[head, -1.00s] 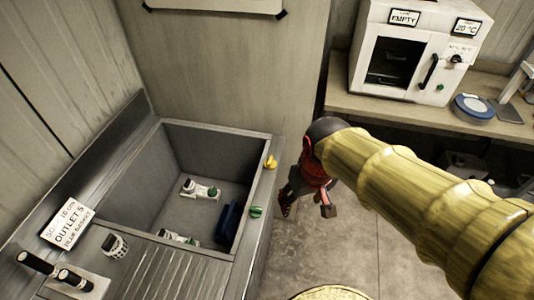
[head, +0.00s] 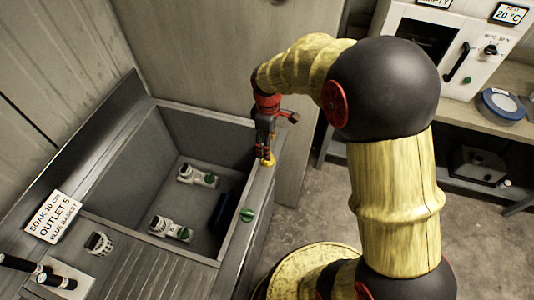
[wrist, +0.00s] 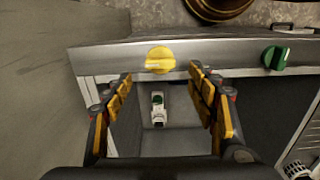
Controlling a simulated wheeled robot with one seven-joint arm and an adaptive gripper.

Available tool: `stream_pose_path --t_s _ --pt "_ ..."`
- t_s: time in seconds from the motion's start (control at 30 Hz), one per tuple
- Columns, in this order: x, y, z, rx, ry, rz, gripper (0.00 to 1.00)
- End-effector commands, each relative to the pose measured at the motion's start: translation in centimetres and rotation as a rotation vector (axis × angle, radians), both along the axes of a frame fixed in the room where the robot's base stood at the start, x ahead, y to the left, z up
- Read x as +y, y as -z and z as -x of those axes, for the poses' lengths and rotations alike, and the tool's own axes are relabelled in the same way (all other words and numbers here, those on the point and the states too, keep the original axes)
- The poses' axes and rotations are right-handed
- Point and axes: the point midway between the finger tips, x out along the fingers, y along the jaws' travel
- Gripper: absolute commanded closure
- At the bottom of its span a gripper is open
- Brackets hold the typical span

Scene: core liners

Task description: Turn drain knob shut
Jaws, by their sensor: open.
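A yellow knob (head: 269,160) and a green knob (head: 247,215) sit on the right rim of the grey sink (head: 262,190). No label shows which one is the drain knob. In the wrist view the yellow knob (wrist: 160,59) is round with a pale bar across it, and the green knob (wrist: 276,57) stands to its right. My gripper (head: 264,148) is over the rim at the yellow knob. In the wrist view my gripper (wrist: 160,78) is open, its fingers spread wide with the yellow knob just beyond the gap between the tips. Contact cannot be told.
Two white fittings with green parts (head: 198,176) (head: 170,229) lie on the basin floor, with a dark blue item (head: 222,214) by the right wall. A sign (head: 53,217) reads "OUTLET 5 BLUE BASKET". A bench (head: 460,112) with a white oven (head: 448,50) stands at right.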

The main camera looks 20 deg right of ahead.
Motion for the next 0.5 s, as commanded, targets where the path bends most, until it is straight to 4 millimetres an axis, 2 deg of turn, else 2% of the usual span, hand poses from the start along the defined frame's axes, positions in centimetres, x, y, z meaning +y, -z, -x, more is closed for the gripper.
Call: stream_pose_path --t_s 0.17,0.5 --pt "0.0 1.6 0.1 0.004 -0.013 0.000 0.42" --pt "0.0 6.5 0.0 0.001 -0.011 0.000 0.42"
